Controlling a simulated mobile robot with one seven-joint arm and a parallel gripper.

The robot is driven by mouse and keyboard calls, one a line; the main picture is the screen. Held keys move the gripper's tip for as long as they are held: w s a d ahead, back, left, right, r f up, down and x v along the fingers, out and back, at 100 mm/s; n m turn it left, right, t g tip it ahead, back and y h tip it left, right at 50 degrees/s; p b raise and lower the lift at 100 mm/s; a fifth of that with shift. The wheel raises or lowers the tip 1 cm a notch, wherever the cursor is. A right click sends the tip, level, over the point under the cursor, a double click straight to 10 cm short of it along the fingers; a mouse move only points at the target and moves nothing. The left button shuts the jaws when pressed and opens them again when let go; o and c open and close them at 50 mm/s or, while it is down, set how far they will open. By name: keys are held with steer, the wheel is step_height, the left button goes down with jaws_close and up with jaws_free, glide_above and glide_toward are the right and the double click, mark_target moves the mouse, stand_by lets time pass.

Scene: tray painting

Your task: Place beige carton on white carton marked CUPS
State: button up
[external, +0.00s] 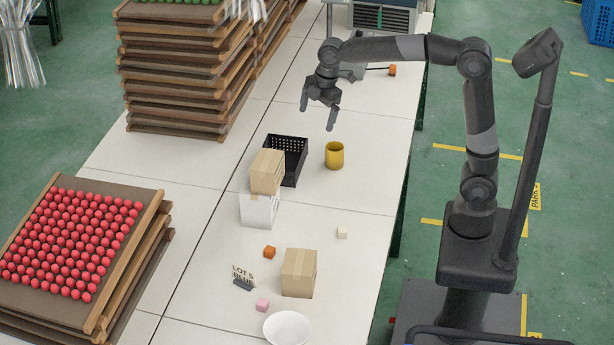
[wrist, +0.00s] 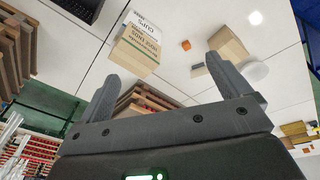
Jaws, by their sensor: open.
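A beige carton (external: 267,171) sits on top of the white carton (external: 259,210) in the middle of the table. In the wrist view the beige carton (wrist: 136,52) has dark print, and the white carton marked CUPS (wrist: 146,22) shows behind it. A second beige carton (external: 299,273) stands apart on the table nearer the front; it also shows in the wrist view (wrist: 229,44). My gripper (external: 318,114) is open and empty, raised above the table beyond the stacked cartons and clear of them. Its two spread fingers (wrist: 162,72) show in the wrist view with nothing between them.
A black crate (external: 297,160) stands right behind the stack, with a yellow mug (external: 334,155) to its right. Small blocks, a sign (external: 243,277) and a white bowl (external: 287,328) are near the front. Trays of red balls (external: 70,245) stand at left. The table's right side is mostly clear.

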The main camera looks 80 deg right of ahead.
steer(key=s+d+f+m+t, duration=0.1)
steer(key=s+m, duration=0.4)
steer(key=s, duration=0.8)
steer(key=s+f+m+t, duration=0.2)
steer(key=s+f+m, duration=0.2)
steer(key=s, duration=1)
steer(key=shift+d+f+m+t+h, duration=0.2)
steer(key=shift+d+m+t+h, duration=0.15)
steer(key=shift+m, duration=0.75)
